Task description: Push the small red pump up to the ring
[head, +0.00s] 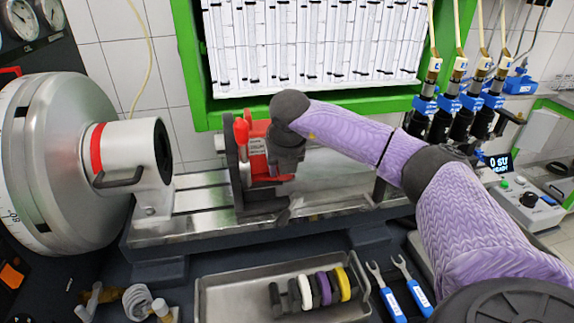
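The small red pump (259,151) sits on a carriage on the metal rail bed (200,205), behind a dark upright plate (231,165). A red knob-like part (241,130) sticks up by the plate. To the left, a big silver drum has a neck with a red band (97,148) and a dark ring (162,151) at its end, facing the pump. A stretch of bare bed separates ring and plate. My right arm reaches in from the right; its dark gripper (287,167) is at the pump's right side. Its fingers are not clearly visible, and contact is unclear. My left gripper is out of view.
A metal tray (235,297) with several coloured rings stands in front of the bed, with two blue-handled wrenches (392,300) beside it. A green-framed panel (315,45) is behind. Black-and-blue hose fittings (440,118) hang at the right.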

